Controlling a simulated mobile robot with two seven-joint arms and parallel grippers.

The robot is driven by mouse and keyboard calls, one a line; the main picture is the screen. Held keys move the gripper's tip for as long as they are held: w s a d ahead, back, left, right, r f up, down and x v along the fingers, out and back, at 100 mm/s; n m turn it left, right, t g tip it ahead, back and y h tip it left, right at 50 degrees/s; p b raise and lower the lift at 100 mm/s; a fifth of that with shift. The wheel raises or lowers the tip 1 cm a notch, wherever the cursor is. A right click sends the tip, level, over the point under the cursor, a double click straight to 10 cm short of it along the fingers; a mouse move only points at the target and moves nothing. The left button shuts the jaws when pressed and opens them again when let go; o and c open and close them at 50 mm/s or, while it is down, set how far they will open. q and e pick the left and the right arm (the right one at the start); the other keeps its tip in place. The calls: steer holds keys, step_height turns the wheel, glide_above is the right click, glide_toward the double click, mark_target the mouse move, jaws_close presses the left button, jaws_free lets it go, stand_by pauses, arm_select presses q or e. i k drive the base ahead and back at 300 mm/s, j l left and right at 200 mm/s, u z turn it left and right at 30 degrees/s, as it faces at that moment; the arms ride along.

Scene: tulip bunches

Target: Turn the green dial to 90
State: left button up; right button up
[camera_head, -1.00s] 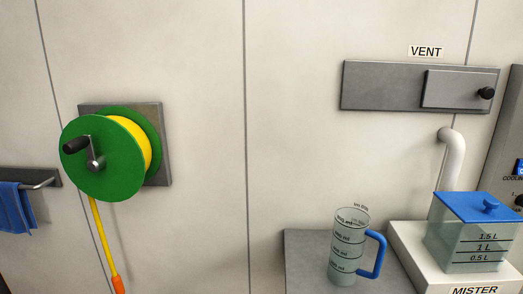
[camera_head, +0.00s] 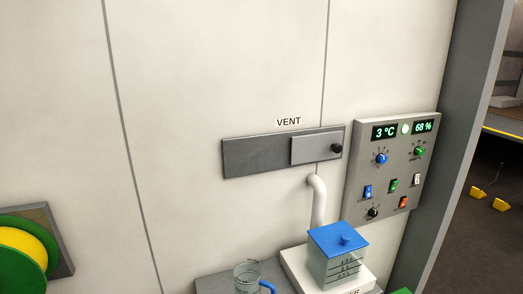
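The green dial (camera_head: 419,152) is a small green knob at the upper right of a grey control panel (camera_head: 362,160) on the wall. It sits under the green "68 %" display (camera_head: 423,127). Its scale marks are too small to read, so I cannot tell its setting. A blue dial (camera_head: 381,159) is to its left, under the "3 °C" display (camera_head: 384,132). Neither of my grippers is in view.
Below the dials are switches, including a red one (camera_head: 404,202), and a black knob (camera_head: 373,212). A mister tank with a blue lid (camera_head: 338,239), a white pipe (camera_head: 317,200) and a measuring jug (camera_head: 247,277) stand left of the panel. A vent slide (camera_head: 317,147) is above.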

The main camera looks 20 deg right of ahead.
mark_target(419, 151)
steer(key=z, duration=1.6)
steer(key=i+l+u, duration=0.15)
steer(key=l, duration=0.2)
steer(key=i+l+u, duration=0.15)
steer(key=l, duration=0.25)
steer(key=i+l+u, duration=0.2)
steer(key=l, duration=0.2)
steer(key=i+l+u, duration=0.15)
steer(key=l, duration=0.25)
